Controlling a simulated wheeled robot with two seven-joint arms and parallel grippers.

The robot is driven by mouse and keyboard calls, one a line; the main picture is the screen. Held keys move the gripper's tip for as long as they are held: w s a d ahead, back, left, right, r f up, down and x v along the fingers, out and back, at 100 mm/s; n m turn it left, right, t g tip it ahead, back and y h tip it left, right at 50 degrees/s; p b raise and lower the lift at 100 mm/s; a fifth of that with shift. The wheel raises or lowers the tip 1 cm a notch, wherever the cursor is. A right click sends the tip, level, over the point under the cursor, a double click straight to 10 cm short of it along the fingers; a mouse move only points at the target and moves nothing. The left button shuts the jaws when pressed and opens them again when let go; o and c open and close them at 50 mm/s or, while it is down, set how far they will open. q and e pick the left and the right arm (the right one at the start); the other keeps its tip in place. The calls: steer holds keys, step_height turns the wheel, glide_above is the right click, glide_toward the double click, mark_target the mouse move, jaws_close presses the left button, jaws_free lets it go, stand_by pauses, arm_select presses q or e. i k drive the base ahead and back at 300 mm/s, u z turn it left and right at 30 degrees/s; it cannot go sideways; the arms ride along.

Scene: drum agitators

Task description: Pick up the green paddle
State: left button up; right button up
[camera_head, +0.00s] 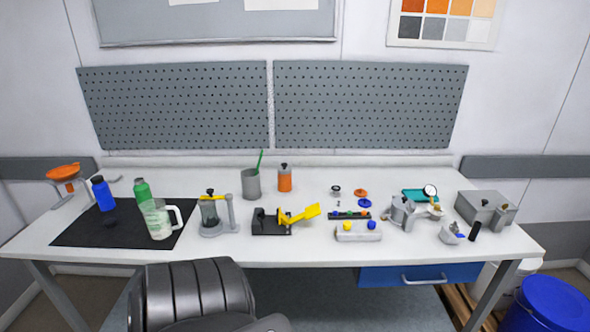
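A thin green stick-like piece (260,160), which looks like the green paddle, stands tilted to the right in a grey cylindrical cup (251,185) at the back middle of the table. Its upper part shows above the rim; its lower end is hidden inside the cup. Neither my left nor my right gripper is in view.
An orange container (285,179) stands just right of the cup. In front are a grey-and-yellow device (210,215) and a black holder with a yellow scoop (300,216). Bottles and a clear mug (157,220) stand left on a black mat (85,236).

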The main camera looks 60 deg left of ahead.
mark_target(256, 173)
steer(key=u, duration=0.1)
steer(key=i, duration=0.8)
steer(key=u, duration=1.15)
steer(key=i, duration=0.7)
steer(key=u, duration=0.65)
